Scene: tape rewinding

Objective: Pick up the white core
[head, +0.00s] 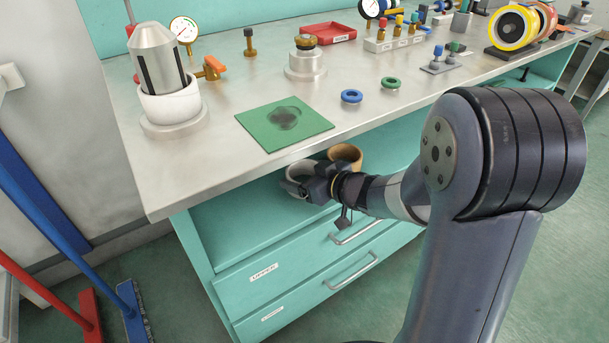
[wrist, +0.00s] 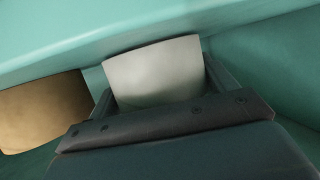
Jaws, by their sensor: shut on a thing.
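The white core (head: 296,176) is a short pale ring in the open space under the bench top. It also shows in the wrist view (wrist: 154,74), between the two dark fingers. My gripper (head: 308,186) is shut on the white core, and its fingers hide part of it. In the wrist view my gripper (wrist: 158,92) has a finger on each side of the core. I cannot tell whether the core rests on the shelf or is lifted. A brown core (head: 346,155) stands close beside it, and the wrist view shows it at left (wrist: 40,112).
The bench top (head: 215,175) overhangs the shelf space closely. Drawers (head: 310,262) lie below. The shelf's left part is clear.

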